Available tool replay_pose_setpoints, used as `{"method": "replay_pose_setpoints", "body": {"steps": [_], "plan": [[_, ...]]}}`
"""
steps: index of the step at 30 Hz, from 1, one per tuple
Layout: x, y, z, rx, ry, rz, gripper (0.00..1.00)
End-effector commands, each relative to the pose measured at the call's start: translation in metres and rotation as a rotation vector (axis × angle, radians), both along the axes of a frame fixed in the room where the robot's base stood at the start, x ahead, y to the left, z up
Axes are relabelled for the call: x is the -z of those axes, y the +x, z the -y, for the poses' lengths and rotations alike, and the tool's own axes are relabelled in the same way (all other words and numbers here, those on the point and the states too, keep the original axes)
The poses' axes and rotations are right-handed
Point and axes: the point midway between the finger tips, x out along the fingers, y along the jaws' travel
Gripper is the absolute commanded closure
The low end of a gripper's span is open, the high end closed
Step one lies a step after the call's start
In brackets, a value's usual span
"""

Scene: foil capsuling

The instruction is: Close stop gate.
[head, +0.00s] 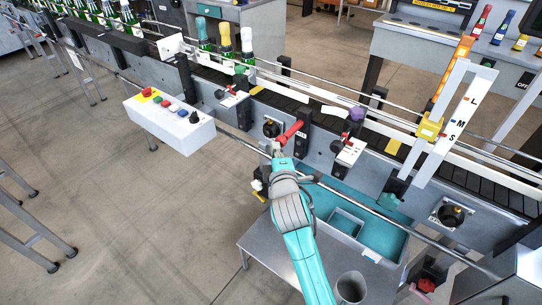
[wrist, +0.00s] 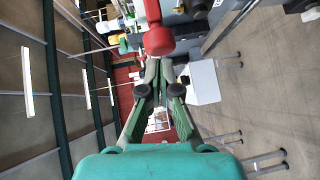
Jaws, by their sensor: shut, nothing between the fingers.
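My gripper (head: 277,151) is shut and empty in front of the conveyor's near side. A red lever handle (head: 290,132) slants up from a dark mount on the conveyor's side, just above and right of the gripper in the head view. In the wrist view its red rounded end (wrist: 158,41) lies just beyond the closed fingertips (wrist: 160,72); I cannot tell whether they touch. No label marks the stop gate, so I cannot tell for sure which part it is.
A white button box (head: 170,122) juts out left of my arm. A small white unit with a red part (head: 348,151) sits right of the lever. A rail (head: 370,208) runs along the front. A steel table (head: 262,258) with a grey cup (head: 350,288) stands below.

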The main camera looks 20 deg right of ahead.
Motion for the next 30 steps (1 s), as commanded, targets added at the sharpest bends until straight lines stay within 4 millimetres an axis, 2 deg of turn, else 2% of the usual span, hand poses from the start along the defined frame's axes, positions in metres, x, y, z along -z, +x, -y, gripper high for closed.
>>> {"method": "replay_pose_setpoints", "body": {"steps": [15,17,24,30], "plan": [[0.0,0.005,0.008,0.0,0.001,0.001,1.0],[0.0,0.01,0.014,0.002,0.0,0.002,1.0],[0.0,0.04,0.056,0.005,0.0,0.001,1.0],[0.0,0.052,0.072,0.002,0.0,0.001,1.0]]}}
